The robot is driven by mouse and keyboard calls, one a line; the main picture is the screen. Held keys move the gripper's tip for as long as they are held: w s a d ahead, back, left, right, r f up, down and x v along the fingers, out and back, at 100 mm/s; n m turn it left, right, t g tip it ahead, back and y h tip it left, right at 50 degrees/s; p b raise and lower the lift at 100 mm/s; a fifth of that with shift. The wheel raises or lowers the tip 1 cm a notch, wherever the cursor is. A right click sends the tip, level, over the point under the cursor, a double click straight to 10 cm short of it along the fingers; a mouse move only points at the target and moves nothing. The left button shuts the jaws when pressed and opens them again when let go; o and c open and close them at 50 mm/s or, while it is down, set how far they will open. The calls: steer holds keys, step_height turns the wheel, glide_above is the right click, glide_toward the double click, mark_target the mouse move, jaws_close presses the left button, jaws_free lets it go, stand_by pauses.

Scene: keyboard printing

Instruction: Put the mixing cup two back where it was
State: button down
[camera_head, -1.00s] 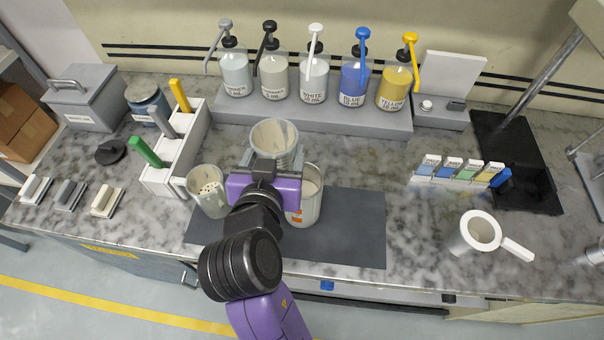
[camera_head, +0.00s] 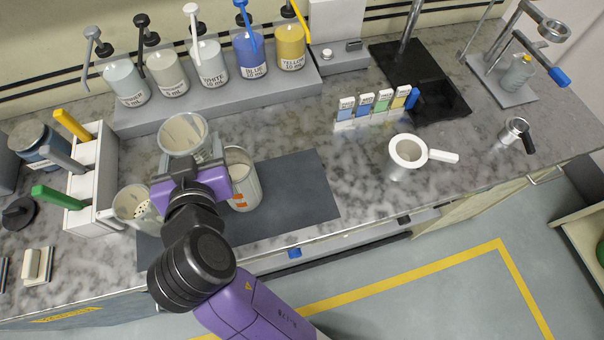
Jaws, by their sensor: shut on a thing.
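My gripper (camera_head: 190,160) is shut on a pale grey cup (camera_head: 183,134), with the cup's open mouth facing up toward the camera. The fingertips and the cup's lower part are mostly hidden, so I cannot tell if it touches the counter. A second pale cup with an orange mark (camera_head: 243,190) stands upright on the dark mat (camera_head: 300,195), just right of my gripper. No cup number is readable.
Pump bottles (camera_head: 207,70) line the grey shelf behind.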

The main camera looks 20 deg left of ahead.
steer(key=w+d+m+t+h+b, duration=0.1)
steer(key=w+d+m+h+b, duration=0.25)
steer(key=d, duration=0.75)
steer(key=w+d+m+t+h+b, duration=0.15)
steer(key=w+d+b, duration=0.4)
steer(key=d, duration=0.55)
steer(key=shift+g, duration=0.25)
steer(key=f, duration=1.9)
steer(key=shift+w+f, duration=0.25)
steer(key=shift+f, duration=0.05)
steer(key=shift+f, duration=0.1)
steer(key=shift+c, duration=1.4)
jaws_free()
steer(key=shift+o, duration=0.2)
